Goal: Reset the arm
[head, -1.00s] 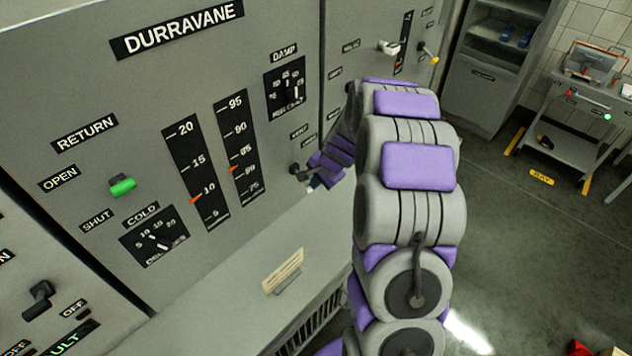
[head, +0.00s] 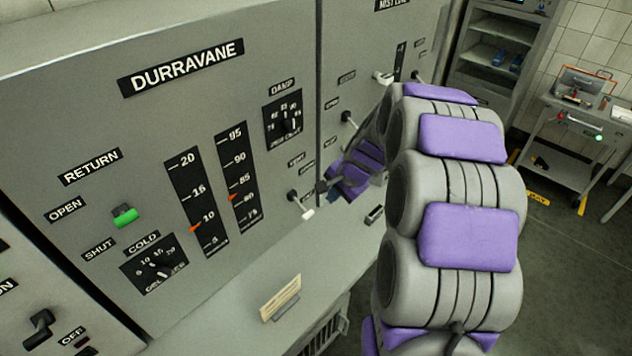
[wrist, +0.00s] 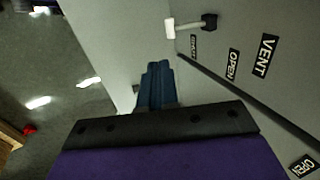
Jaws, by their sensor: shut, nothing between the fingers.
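My arm, in grey and purple segments, reaches from the lower right of the head view toward the panel. My gripper (head: 334,194) is at its far end, close to the panel and partly hidden by my arm. In the wrist view my gripper's dark blue fingers (wrist: 155,84) are together with nothing between them. A white-tipped lever (head: 301,204) on the panel is just left of my gripper in the head view. It also shows in the wrist view (wrist: 186,25), beyond the fingertips beside the SHUT, OPEN and VENT labels. The gripper appears apart from it.
The grey DURRAVANE panel (head: 90,120) carries gauges, dials and a green RETURN lever (head: 126,216). A ledge below holds a small card (head: 280,297). A shelf cabinet (head: 500,50) and a trolley (head: 565,150) stand at the right. Grey floor (head: 560,260) is open there.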

